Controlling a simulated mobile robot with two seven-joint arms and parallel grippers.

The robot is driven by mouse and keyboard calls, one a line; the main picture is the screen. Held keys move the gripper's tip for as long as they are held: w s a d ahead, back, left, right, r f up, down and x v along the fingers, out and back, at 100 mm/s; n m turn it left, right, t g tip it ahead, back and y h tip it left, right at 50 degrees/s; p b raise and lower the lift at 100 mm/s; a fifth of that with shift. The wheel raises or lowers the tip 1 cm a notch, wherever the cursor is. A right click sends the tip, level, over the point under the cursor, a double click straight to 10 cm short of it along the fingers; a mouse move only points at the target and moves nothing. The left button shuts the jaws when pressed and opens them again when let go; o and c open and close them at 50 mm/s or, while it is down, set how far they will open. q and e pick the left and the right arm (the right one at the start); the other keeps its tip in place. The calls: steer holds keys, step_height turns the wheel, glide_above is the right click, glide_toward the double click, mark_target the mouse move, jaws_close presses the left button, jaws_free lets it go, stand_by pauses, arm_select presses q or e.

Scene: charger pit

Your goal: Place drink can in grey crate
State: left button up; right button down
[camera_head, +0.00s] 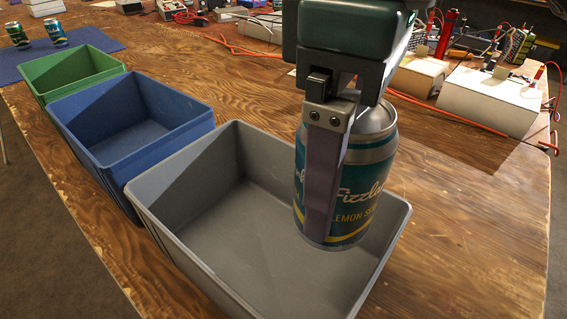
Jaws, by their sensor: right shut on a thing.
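A teal drink can (368,190) with yellow lettering is held upright by my right gripper (325,215). The gripper is shut on the can, and one finger covers part of its left side. The can is over the grey crate (170,222), in the right part of its opening as seen here. I cannot tell whether its base touches the crate floor. The rest of the grey crate's inside that shows is empty. My left gripper does not show.
A blue crate (95,168) and a green crate (45,82) stand in a row behind the grey one, both empty where visible. Two more cans, a green one (17,36) and a teal one (56,33), stand on a blue mat (95,40). White boxes (490,100) and cables lie at back right.

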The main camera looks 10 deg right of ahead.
step_height(320, 180, down, 14)
steer(key=b, duration=0.3)
steer(key=shift+r+b, duration=0.15)
steer(key=shift+b, duration=0.25)
steer(key=shift+f, duration=0.35)
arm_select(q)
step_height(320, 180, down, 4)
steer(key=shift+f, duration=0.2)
arm_select(e)
jaws_free()
steer(key=shift+f, duration=0.1)
arm_select(q)
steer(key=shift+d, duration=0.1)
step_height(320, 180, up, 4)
steer(key=p, duration=0.4)
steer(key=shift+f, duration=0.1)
arm_select(e)
step_height(320, 180, up, 12)
steer(key=shift+r, duration=0.2)
